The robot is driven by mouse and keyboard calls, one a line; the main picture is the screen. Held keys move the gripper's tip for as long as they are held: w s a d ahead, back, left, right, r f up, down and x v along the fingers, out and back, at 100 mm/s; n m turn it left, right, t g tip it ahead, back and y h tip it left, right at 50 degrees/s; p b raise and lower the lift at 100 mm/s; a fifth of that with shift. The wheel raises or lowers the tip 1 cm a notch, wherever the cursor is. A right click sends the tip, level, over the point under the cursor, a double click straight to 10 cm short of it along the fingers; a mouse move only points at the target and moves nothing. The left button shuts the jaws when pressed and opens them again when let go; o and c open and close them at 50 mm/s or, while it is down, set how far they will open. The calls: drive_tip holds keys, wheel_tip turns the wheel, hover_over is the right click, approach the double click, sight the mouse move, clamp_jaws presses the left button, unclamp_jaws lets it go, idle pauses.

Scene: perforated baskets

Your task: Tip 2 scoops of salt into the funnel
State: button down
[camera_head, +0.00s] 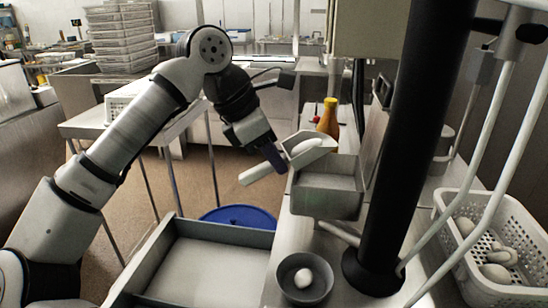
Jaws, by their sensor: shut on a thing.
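My gripper (275,162) is shut on the pale handle of a scoop (254,173), seen from the side. The scoop's wide pan (318,149) carries a smooth white mound, which looks like salt (303,147). The pan is at the upper left rim of a grey open-topped square box (328,202), which seems to be the funnel; a short pale tube shows below it. I cannot tell whether the pan touches the rim. The scoop looks roughly level. The inside bottom of the box is hidden.
A dark bowl (287,293) with a white rounded lump stands in front of the box. A black post (415,130) rises close on the right. A white perforated basket (452,225) holds white lumps. A grey tray (178,227), blue round tub (240,213) and orange bottle (328,121) are near.

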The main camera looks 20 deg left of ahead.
drive_tip(key=shift+d+f+t+b, duration=0.15)
drive_tip(key=shift+t+b, duration=0.15)
drive_tip(key=shift+b, duration=0.35)
drive_tip(key=b, duration=0.1)
drive_tip(key=t+y+b, duration=0.1)
drive_tip(key=b, duration=0.1)
drive_tip(key=shift+s+d+n+t+y+b, duration=0.15)
drive_tip(key=shift+s+n+t+y+b, duration=0.15)
drive_tip(key=shift+s+n, duration=0.1)
drive_tip(key=shift+d+t+y+b, duration=0.1)
drive_tip(key=shift+t+y+b, duration=0.2)
drive_tip(key=shift+b, duration=0.35)
drive_tip(key=shift+s+f+t+b, duration=0.1)
drive_tip(key=shift+t+b, duration=0.2)
drive_tip(key=shift+b, duration=0.25)
drive_tip(key=b, duration=0.1)
drive_tip(key=t+y+b, duration=0.1)
drive_tip(key=b, duration=0.1)
drive_tip(key=y+b, duration=0.1)
drive_tip(key=shift+s+d+f+n+t, duration=0.15)
drive_tip(key=shift+s+d+n+t, duration=0.15)
drive_tip(key=shift+n+t, duration=0.1)
drive_tip(key=shift+d+b, duration=0.1)
drive_tip(key=shift+b, duration=0.55)
drive_tip(key=shift+f+t+y+b, duration=0.1)
drive_tip(key=shift+t+y+b, duration=0.4)
drive_tip(key=shift+b, duration=0.35)
